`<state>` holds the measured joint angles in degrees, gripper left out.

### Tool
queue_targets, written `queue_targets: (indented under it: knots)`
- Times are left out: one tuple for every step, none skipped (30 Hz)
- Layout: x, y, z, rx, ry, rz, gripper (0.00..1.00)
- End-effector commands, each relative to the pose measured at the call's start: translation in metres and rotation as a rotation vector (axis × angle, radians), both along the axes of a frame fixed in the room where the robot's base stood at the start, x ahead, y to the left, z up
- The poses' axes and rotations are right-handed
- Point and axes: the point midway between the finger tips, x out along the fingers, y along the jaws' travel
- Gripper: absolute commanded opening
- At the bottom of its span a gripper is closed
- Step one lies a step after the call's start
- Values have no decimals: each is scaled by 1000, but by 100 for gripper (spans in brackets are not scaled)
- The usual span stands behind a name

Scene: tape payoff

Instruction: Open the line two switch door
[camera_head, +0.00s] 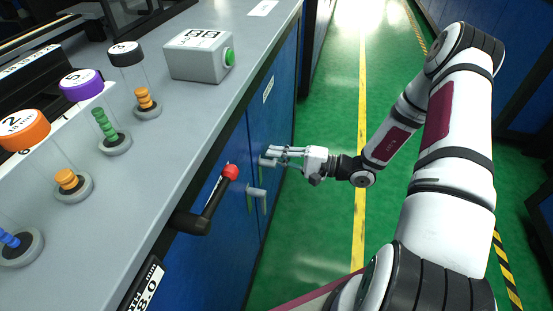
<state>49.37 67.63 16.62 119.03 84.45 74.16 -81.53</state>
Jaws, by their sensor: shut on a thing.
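The blue cabinet doors (235,170) are under the grey counter and look closed. A pale label (268,90) is on the far door; its text is too small to read. Two grey handles stand out from the doors, a far handle (265,162) and a near handle (256,192). My gripper (273,156) reaches in from the right and is shut on the far handle, its fingers partly covering it. I cannot read which door is line two.
A lever with a red knob (231,172) sticks out from the counter's front edge, close to the handles. A grey box with a green button (200,56) and several clear tubes stand on the counter (190,130). Green floor (315,225) is free in front of the doors.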

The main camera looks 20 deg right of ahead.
Motion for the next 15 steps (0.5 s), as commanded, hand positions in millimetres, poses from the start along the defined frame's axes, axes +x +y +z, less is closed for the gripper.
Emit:
queue_targets:
  knots:
    - [0,-1,0,-18,-20,0,0]
    - [0,-1,1,-28,-34,0,0]
    - [0,-1,2,-39,-48,0,0]
    - [0,-1,2,-47,-60,0,0]
    - [0,-1,3,-54,-69,0,0]
    - [0,-1,3,-62,-80,0,0]
    - [0,-1,4,-68,-88,0,0]
    - [0,-1,4,-72,-94,0,0]
    - [0,-1,4,-78,-102,0,0]
    - [0,-1,4,-82,-107,0,0]
    - [0,-1,5,-85,-111,0,0]
    - [0,-1,5,-88,-115,0,0]
    - [0,-1,5,-90,-118,0,0]
    - [0,-1,5,-91,-120,0,0]
    - [0,-1,5,-92,-122,0,0]
